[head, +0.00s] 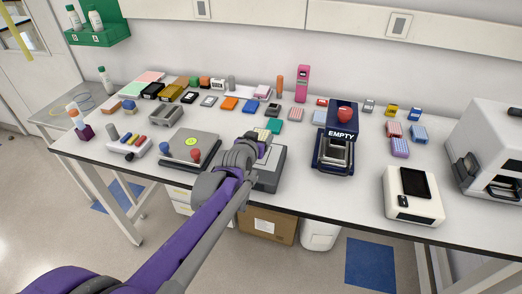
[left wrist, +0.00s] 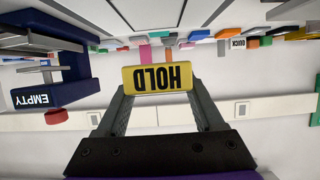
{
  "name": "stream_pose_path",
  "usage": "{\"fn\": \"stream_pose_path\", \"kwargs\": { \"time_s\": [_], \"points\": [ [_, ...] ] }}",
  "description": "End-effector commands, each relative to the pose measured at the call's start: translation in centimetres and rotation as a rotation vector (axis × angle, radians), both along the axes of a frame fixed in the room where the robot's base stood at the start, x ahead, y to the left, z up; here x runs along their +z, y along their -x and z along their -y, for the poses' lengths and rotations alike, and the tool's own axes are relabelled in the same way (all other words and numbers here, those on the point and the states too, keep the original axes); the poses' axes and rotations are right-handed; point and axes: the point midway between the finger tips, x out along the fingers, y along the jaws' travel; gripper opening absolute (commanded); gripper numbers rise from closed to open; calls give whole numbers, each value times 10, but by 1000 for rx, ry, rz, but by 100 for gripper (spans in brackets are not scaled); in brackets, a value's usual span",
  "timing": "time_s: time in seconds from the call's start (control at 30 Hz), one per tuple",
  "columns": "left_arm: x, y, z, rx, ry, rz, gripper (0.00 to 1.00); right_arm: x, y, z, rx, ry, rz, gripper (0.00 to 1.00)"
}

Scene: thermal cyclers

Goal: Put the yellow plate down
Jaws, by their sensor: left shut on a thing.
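The yellow plate (left wrist: 157,78), marked HOLD, is between the fingers of my left gripper (left wrist: 158,98) in the left wrist view, where its lettering appears upside down. The gripper is shut on it. In the head view my left gripper (head: 258,147) is above a grey machine (head: 270,172) near the table's front edge, and the arm hides part of that machine. I cannot clearly make out the plate in the head view. My right gripper is not in view.
A navy machine marked EMPTY (head: 335,160), with a red knob (head: 344,115), stands just right of the gripper. A grey machine (head: 185,150) with red and blue balls stands left. Several small coloured blocks and racks lie behind.

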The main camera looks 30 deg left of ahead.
Motion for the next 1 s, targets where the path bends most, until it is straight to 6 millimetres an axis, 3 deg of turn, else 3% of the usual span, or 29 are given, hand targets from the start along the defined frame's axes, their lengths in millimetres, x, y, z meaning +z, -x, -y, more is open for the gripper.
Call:
{"fn": "stream_pose_path", "kwargs": {
  "time_s": [0.33,0.77,0.8,0.93,1.0],
  "points": [
    [-43,0,0,0,0,0,15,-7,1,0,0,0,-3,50],
    [-51,0,0,0,0,0,15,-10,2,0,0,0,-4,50],
    [-51,0,0,0,0,0,73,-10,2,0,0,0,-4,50],
    [-50,0,0,0,0,0,96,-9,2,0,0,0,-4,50],
    [-50,0,0,0,0,0,99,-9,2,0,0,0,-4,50]
  ]
}}
